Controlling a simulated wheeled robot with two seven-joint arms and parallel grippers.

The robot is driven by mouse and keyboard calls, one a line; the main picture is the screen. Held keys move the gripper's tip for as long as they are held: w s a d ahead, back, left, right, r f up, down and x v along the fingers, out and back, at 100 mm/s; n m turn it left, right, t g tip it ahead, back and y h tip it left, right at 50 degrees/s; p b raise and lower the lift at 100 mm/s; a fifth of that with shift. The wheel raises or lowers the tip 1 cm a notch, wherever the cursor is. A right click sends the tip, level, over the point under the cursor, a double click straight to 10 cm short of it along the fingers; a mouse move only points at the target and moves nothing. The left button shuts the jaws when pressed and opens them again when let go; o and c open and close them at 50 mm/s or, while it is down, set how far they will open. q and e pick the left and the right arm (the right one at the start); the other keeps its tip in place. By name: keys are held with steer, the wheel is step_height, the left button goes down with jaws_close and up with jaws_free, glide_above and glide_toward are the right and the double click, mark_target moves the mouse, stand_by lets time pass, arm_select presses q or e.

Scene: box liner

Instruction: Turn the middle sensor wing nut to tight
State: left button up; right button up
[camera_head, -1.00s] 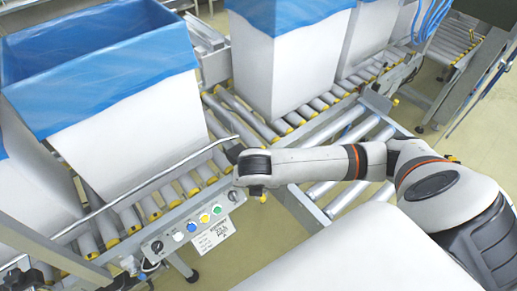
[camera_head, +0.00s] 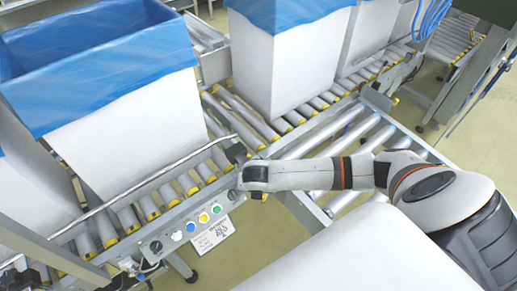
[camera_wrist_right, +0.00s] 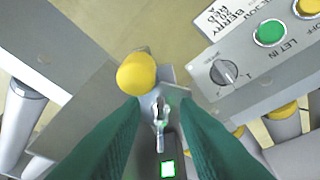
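In the right wrist view, a small metal wing nut (camera_wrist_right: 160,110) sits on a bracket beside a dark sensor (camera_wrist_right: 168,168) with a lit green window. My right gripper (camera_wrist_right: 160,103) has two green fingers, one on each side of the wing nut. They stand apart, with gaps showing, so it is open around the nut and not clamped on it. In the head view, my right gripper (camera_head: 252,190) is at the conveyor's near side rail, and the nut is hidden there. I cannot tell from these views whether this is the middle nut. My left gripper is not in view.
A control box (camera_wrist_right: 260,60) with a dial and coloured buttons stands close on the right. White boxes with blue liners, including a large one (camera_head: 120,130), stand on the roller conveyor.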

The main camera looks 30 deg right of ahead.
jaws_close()
steer(key=shift+w+a+r+m+p, duration=0.2)
steer(key=shift+m+p, duration=0.2)
steer(key=shift+p, duration=0.35)
steer(key=m+p, duration=0.1)
steer(key=m+g+p, duration=0.1)
steer(key=m+h+p, duration=0.1)
steer(key=shift+w+a+r, duration=0.1)
steer(key=shift+w+a, duration=0.15)
steer(key=shift+w, duration=0.05)
steer(key=shift+w+a+f+m+g+h+p, duration=0.15)
steer(key=shift+w+m+g+p, duration=0.25)
steer(key=shift+m, duration=0.7)
steer(key=shift+w+d+m+g+h+p, duration=0.15)
steer(key=shift+m+g+p, duration=0.4)
steer(key=shift+m, duration=0.55)
steer(key=shift+w+a+f+m+g+h+p, duration=0.15)
steer(key=shift+w+m+g+p, duration=0.2)
steer(key=shift+m+p, duration=0.55)
steer(key=shift+r+m, duration=0.1)
steer(key=shift+m, duration=0.2)
